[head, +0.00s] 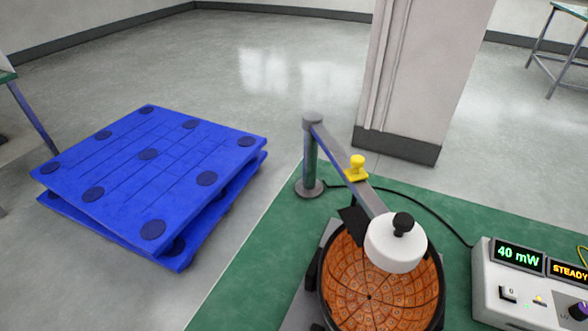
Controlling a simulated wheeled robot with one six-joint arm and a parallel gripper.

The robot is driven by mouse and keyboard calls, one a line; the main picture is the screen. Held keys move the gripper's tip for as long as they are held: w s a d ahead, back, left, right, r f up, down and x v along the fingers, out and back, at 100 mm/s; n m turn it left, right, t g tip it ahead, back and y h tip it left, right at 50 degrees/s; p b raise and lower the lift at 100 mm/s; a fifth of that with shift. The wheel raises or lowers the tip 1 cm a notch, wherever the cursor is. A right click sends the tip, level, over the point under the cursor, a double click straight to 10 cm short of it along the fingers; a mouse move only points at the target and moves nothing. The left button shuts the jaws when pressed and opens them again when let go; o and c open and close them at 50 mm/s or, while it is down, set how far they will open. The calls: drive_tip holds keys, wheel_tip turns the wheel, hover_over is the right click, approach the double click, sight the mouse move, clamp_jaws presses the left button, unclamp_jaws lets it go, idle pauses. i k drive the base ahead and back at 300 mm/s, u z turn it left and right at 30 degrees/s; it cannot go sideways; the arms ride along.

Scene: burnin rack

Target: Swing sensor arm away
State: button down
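The sensor arm (344,163) is a grey bar on a short post (311,160) that stands on the green bench top. It reaches toward the lower right. A yellow knob (357,168) sits midway along it. At its end is a white round sensor head (394,244) with a black knob on top. The head is over the upper right part of a round dish (355,283) with an orange tiled inside and a dark rim. The dish is cut off by the bottom edge. My gripper is not in view.
A grey meter box (488,296) at right shows "40 mW" and "STEADY". A black cable runs to it from near the post. The green bench top (240,280) is bare left of the dish. Blue pallets (150,185) lie on the floor at left. A pillar (410,80) stands behind.

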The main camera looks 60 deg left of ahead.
sight(395, 243)
drive_tip(key=z, duration=0.2)
drive_tip(key=k, duration=0.55)
drive_tip(key=u, duration=1.35)
